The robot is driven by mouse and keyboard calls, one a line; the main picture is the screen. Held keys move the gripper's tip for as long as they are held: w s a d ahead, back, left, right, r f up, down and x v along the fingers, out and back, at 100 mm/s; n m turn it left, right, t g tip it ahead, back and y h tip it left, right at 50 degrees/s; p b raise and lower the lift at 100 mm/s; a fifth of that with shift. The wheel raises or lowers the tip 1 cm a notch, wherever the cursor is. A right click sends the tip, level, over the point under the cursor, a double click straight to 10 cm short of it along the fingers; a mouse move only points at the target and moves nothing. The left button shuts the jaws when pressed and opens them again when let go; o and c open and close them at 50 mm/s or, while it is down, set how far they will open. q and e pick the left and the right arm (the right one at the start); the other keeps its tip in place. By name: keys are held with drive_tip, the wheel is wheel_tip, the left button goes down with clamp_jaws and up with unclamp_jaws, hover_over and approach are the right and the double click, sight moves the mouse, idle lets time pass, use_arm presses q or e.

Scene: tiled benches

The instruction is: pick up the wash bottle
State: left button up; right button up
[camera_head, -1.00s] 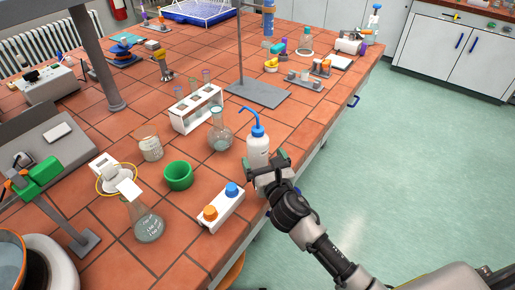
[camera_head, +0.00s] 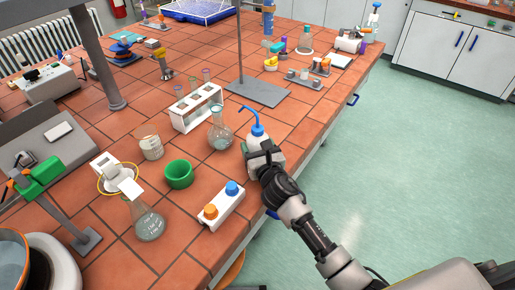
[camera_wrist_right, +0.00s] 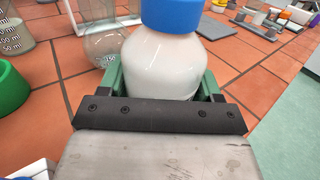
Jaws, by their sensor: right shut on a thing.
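The wash bottle (camera_head: 257,141) is white with a blue cap and a bent blue spout, and it stands upright near the bench's right edge. My right gripper (camera_head: 263,162) is around its body, and the gripper hides the lower part in the head view. In the right wrist view the white bottle body (camera_wrist_right: 165,65) sits between the green fingers of my right gripper (camera_wrist_right: 160,88), which is shut on it. Whether its base touches the tiles is hidden. My left gripper is not in view.
A round flask (camera_head: 219,137) stands close to the left of the bottle. A white box with orange and blue caps (camera_head: 222,207), a green cup (camera_head: 179,174) and a test tube rack (camera_head: 196,108) are nearby. A stand's grey base (camera_head: 258,92) lies behind. Open floor is to the right.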

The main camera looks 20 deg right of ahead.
sight(262, 140)
drive_tip(key=shift+r, duration=0.5)
drive_tip(key=r, duration=0.1)
drive_tip(key=r+p, duration=0.1)
drive_tip(key=r, duration=0.1)
drive_tip(key=shift+s+d+r, duration=0.1)
drive_tip(key=shift+d+r, duration=0.2)
drive_tip(key=shift+r, duration=0.1)
drive_tip(key=s+d+r, duration=0.5)
drive_tip(key=d+r, duration=0.1)
drive_tip(key=d, duration=0.3)
drive_tip(key=shift+s+d+r, duration=0.15)
drive_tip(key=shift+s+d, duration=0.1)
drive_tip(key=shift+s, duration=0.1)
drive_tip(key=shift+o, duration=0.6)
